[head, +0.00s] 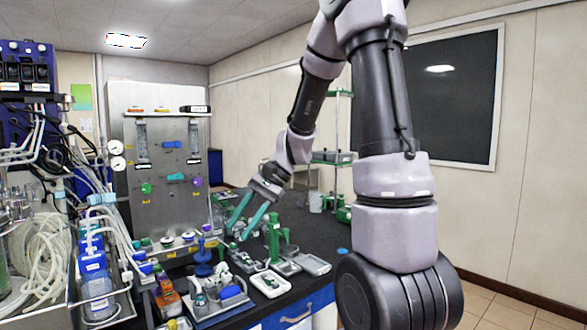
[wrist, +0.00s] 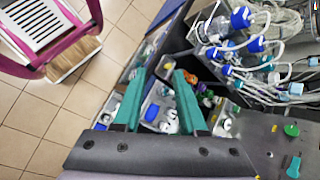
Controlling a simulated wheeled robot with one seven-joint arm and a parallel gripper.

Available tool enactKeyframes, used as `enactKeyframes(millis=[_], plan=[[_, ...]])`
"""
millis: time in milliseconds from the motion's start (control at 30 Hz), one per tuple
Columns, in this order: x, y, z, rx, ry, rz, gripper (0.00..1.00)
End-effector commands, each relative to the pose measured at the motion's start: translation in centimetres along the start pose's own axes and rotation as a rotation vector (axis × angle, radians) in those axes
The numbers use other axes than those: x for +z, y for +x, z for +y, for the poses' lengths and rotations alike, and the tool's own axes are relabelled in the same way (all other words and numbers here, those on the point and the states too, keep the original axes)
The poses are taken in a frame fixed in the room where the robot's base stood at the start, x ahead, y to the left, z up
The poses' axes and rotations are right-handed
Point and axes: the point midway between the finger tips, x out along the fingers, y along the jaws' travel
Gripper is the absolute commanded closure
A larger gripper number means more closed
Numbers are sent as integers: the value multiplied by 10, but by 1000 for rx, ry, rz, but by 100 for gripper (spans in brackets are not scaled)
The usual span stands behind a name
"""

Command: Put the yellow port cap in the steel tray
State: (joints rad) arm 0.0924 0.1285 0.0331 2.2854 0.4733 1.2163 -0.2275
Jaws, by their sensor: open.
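My gripper (head: 240,232) is open, with its two teal fingers pointing down and left above the crowded bench. In the wrist view, the fingers (wrist: 160,74) are spread apart with nothing held between them. A small yellow item (head: 172,324) shows at the bottom edge of the head view, left of my gripper; I cannot tell whether it is the port cap. A shallow grey tray (head: 313,264) lies on the dark bench, right of and below the fingers in the picture; it may be the steel tray.
A white tray (head: 270,284), a blue stand (head: 203,262) and a green stand (head: 274,238) crowd the bench front. Tubing and bottles (head: 94,270) fill the left. A steel panel (head: 165,175) stands behind. The dark bench top (head: 322,230) is clearer at right.

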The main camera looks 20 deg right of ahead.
Motion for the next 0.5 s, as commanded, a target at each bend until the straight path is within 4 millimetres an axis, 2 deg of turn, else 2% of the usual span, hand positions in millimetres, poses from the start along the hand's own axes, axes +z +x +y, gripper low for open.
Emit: enactKeyframes(millis=[33, 200, 500], plan=[[13, -16, 2, 11, -55, 61, 59], [47, -61, 16, 58, -215, 272, 59], [97, -129, 48, 87, -451, 648, 59]])
